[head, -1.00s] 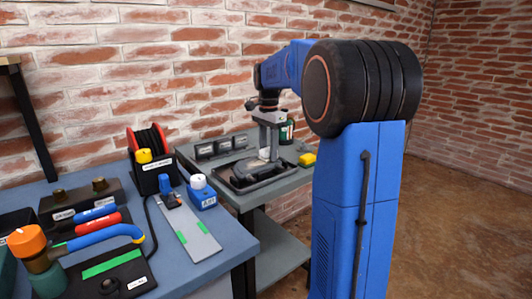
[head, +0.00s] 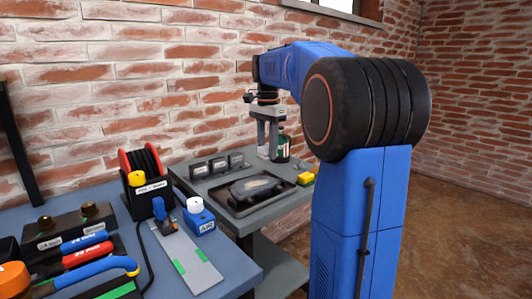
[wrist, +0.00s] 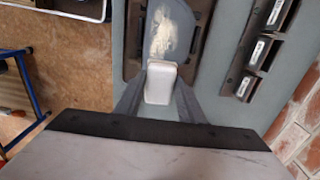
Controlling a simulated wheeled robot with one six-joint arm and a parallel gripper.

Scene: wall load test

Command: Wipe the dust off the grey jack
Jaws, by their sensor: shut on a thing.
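The grey jack (head: 256,186) lies in a dark tray (head: 236,210) on the grey side table in the head view. In the wrist view the jack (wrist: 182,38) shows a pale, powdery dust patch (wrist: 162,36) on its top. My gripper (head: 267,156) is above the far part of the tray and apart from the jack. In the wrist view my gripper (wrist: 160,92) is shut on a whitish block (wrist: 160,82), with one finger on each side. The block's underside is hidden.
Small labelled dark blocks (head: 218,166) stand behind the tray. A dark green bottle (head: 283,148) and a yellow item (head: 306,178) are near the table's right side. The blue bench (head: 160,270) at left holds a cable reel (head: 145,172) and several tools.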

